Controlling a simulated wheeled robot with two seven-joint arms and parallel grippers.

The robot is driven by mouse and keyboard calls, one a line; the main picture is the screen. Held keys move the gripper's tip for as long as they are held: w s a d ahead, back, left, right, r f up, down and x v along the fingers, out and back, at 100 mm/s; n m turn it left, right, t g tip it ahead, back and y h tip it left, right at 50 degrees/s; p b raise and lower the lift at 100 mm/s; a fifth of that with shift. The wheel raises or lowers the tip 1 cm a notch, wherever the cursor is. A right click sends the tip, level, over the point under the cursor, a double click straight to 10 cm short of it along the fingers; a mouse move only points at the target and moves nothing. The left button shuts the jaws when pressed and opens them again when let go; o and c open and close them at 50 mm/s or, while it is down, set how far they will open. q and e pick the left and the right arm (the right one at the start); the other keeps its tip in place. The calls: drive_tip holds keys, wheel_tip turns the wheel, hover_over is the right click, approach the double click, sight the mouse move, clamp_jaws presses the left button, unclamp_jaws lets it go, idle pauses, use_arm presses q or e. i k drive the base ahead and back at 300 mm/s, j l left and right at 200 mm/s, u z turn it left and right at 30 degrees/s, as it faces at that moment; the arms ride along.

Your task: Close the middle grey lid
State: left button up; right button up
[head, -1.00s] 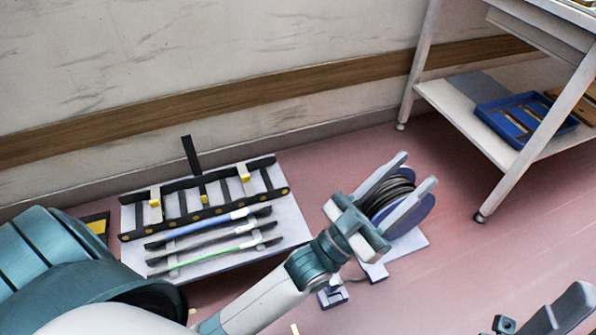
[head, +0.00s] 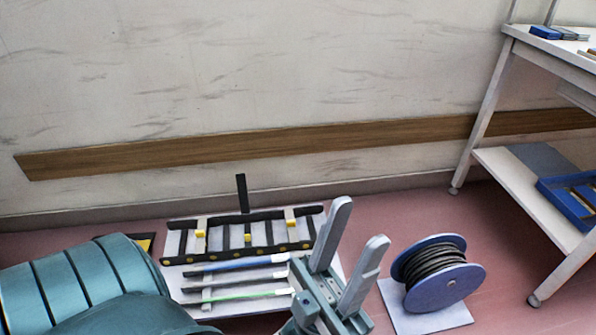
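No grey lid shows in the head view. My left gripper (head: 350,262) is at the lower middle, its two pale fingers pointing up and spread apart with nothing between them. It is in front of the right end of a low white board with a black rack, and left of a cable reel. My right gripper is out of the picture.
The black rack (head: 183,261) and several thin rods (head: 238,265) lie on the floor board. A blue cable reel (head: 437,290) stands on a white plate (head: 397,318). A white shelf table (head: 515,183) with a blue tray (head: 560,203) is at right. Pink floor between is clear.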

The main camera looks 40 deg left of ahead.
sight(243, 192)
drive_tip(key=k+u, duration=0.1)
drive_tip(key=u, duration=1.65)
